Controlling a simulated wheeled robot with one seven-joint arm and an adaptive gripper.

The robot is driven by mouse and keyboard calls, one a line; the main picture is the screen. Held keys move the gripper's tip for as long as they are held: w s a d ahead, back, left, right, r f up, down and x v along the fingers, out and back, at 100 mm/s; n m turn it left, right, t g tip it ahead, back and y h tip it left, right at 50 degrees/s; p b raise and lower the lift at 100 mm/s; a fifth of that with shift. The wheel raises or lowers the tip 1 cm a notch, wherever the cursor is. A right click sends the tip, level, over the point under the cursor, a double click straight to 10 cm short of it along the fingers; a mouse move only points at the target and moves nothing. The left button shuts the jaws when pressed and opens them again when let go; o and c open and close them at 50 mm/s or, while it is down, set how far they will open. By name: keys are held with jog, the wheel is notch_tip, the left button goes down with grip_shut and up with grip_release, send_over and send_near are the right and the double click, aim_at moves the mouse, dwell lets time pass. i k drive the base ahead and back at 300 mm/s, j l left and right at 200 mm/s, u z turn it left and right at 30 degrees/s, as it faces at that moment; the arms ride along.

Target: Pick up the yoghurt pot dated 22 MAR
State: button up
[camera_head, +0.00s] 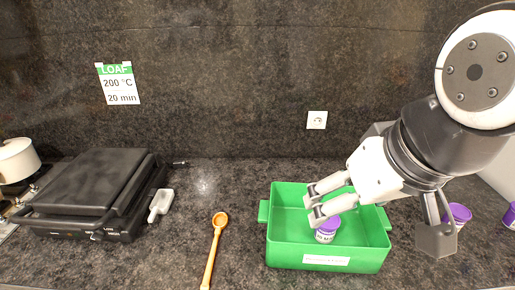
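A small white pot with a purple lid (326,237) stands in the green bin (283,250), near its front wall. Its dark label print is too small to read surely. My gripper (311,208) reaches into the view from the right, over the bin. Its two fingers are apart with nothing seen between them. The nearer finger partly covers the pot's lid; I cannot tell whether it touches. A second purple-lidded pot (460,213) stands on the counter right of the bin, partly behind my arm. A third pot (511,216) is cut off at the right edge. No date on these is readable.
The bin has side handles and a white front label (326,260). An orange spoon (213,250) lies left of it. A black contact grill (90,195), a white-headed utensil (160,204) and a white pot (17,160) stand farther left. A dark wall closes the back.

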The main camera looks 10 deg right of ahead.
aim_at(461, 214)
jog(key=z, duration=0.45)
jog(key=l+z, duration=0.15)
jog(key=z, duration=0.3)
jog(key=l+z, duration=0.15)
jog(key=z, duration=0.35)
jog(key=i+l+u, duration=0.2)
jog(key=l, duration=0.2)
jog(key=l+u, duration=0.2)
jog(key=l, duration=0.2)
